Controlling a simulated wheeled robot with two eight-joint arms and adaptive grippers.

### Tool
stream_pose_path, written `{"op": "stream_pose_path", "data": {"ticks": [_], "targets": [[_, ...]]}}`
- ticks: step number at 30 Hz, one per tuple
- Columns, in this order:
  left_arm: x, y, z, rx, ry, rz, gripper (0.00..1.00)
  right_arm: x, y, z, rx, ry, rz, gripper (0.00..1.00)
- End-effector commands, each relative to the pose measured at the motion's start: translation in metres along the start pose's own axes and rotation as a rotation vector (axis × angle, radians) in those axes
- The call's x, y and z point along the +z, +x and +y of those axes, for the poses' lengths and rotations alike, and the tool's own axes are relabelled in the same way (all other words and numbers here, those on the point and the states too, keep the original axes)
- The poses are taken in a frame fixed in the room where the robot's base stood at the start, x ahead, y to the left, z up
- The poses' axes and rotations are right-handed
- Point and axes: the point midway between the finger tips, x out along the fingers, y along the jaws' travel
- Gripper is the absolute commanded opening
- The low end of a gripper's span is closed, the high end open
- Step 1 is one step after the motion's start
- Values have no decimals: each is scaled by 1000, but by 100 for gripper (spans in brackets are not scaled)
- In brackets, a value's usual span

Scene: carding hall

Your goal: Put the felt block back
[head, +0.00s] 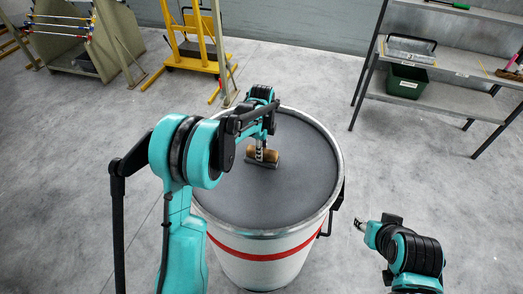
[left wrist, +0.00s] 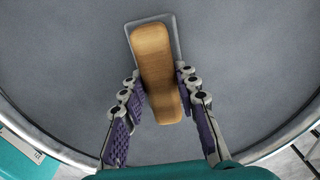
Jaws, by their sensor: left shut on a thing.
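The felt block (head: 264,156) has a wooden top over a grey base and lies on the grey top of a white drum (head: 265,245) with a red stripe. My left gripper (head: 266,150) reaches down over the drum and is shut on the block. In the left wrist view the fingers (left wrist: 158,105) stand on both sides of the wooden felt block (left wrist: 155,65), and its far end shows a grey rim. Whether the block's base touches the drum top is hard to tell. My right gripper (head: 361,225) is beside the drum at the right, small and away from the block.
A grey shelf rack (head: 455,55) stands at the back right, with a green bin (head: 407,81) on its lower shelf. A yellow trolley (head: 195,50) and a rack with rods (head: 75,40) are at the back left. The floor around the drum is clear.

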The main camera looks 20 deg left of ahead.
Motion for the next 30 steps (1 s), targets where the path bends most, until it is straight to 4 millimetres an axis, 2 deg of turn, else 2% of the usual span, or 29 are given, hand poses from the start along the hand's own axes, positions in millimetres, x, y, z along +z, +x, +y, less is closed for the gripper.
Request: {"op": "stream_pose_path", "data": {"ticks": [2,3,5,14,17,20,30], "targets": [[0,0,0,0,0,0,7,0,0,0,0,0,0,40],[0,0,0,0,0,0,38,0,0,0,0,0,0,40],[0,0,0,0,0,0,51,0,0,0,0,0,0,40],[0,-2,0,0,0,0,51,0,0,0,0,0,0,40],[0,-9,0,0,0,0,51,0,0,0,0,0,0,40],[0,-24,0,0,0,0,51,-1,-1,0,0,0,0,40],[0,-96,1,0,0,0,51,-3,-4,0,0,0,0,40]]}}
